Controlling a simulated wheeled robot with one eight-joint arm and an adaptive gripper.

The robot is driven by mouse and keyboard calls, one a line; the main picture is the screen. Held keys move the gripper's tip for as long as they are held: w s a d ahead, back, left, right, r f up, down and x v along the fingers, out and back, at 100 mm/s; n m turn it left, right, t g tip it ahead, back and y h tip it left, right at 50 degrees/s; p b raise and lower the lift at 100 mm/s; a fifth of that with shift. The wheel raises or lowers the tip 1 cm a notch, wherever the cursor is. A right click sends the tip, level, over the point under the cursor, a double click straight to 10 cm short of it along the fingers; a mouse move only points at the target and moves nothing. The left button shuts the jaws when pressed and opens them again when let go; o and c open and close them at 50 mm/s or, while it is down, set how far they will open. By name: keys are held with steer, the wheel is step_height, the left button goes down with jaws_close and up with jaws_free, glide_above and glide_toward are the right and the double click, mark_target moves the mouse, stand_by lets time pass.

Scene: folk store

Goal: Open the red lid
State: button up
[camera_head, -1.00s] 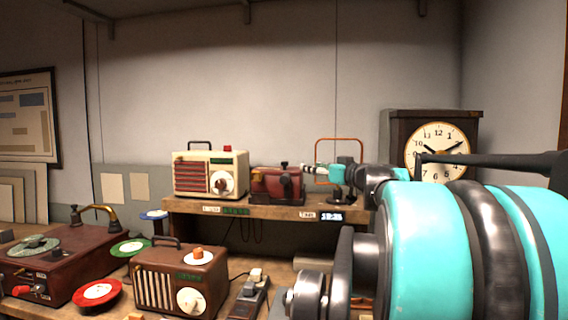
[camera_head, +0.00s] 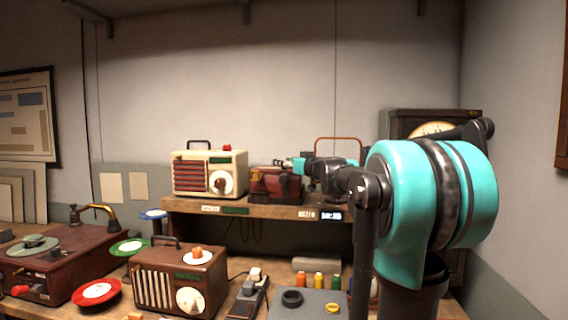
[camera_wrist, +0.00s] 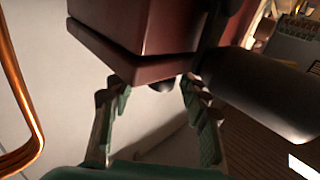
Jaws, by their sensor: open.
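A dark red box (camera_head: 270,185) stands on the raised wooden shelf, beside the cream radio. Its top part, the red lid, is partly covered by my gripper in the head view. In the wrist view the box (camera_wrist: 165,28) fills the top middle, with a seam setting off a thin slab (camera_wrist: 125,60) from the main body. My gripper (camera_head: 287,163) is at the upper part of the box in the head view. In the wrist view my gripper (camera_wrist: 150,97) is open, its green-padded fingers spread either side of the box's corner. I cannot tell whether they touch it.
A cream radio (camera_head: 190,175) stands close left of the box. A copper-coloured wire frame (camera_head: 339,139) rises behind my wrist and shows at left in the wrist view (camera_wrist: 22,100). A dark cylindrical part (camera_wrist: 265,95) juts out beside the box. A clock (camera_head: 425,125) stands at right.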

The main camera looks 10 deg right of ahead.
steer(key=shift+w, duration=0.1)
steer(key=shift+c, duration=0.4)
jaws_close()
